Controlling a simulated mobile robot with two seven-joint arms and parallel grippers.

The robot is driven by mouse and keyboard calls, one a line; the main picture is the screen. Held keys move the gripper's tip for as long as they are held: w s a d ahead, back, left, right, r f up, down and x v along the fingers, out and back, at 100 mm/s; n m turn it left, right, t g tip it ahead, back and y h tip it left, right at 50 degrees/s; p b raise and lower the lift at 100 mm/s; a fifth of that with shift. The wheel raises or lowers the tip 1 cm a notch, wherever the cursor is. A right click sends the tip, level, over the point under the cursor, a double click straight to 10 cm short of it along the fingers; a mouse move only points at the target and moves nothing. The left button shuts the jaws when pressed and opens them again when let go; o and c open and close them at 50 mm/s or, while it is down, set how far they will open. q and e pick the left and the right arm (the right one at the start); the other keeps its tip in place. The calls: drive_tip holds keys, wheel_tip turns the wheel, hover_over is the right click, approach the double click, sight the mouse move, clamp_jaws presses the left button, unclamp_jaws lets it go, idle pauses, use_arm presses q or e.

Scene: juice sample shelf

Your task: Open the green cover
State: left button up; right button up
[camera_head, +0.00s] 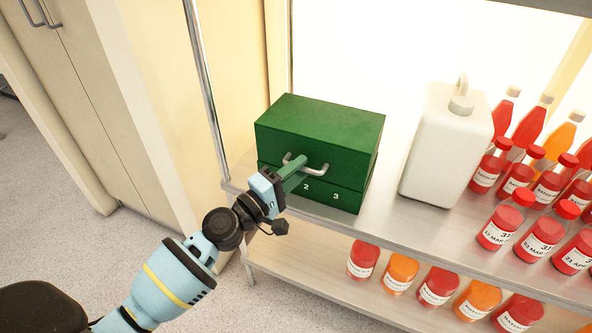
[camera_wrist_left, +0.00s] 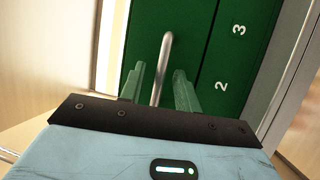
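The green cover (camera_head: 318,125) is the upper part of a green box on the metal shelf, and it is closed over a lower green part (camera_head: 342,198) marked with numbers. A silver bar handle (camera_head: 318,167) is on its front. My left gripper (camera_head: 296,170) is at the left part of this handle. In the left wrist view the handle (camera_wrist_left: 163,62) stands between the two green-tinted fingers (camera_wrist_left: 160,85), with visible gaps at both sides, so the gripper is open around it. My right gripper is not in view.
A white jug (camera_head: 445,145) stands right of the box. Several red and orange bottles (camera_head: 520,190) stand farther right, and more bottles (camera_head: 437,285) are on the lower shelf. A metal shelf post (camera_head: 208,90) rises left of the box.

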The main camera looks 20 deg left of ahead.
use_arm(q)
drive_tip(key=shift+c, duration=0.4)
clamp_jaws()
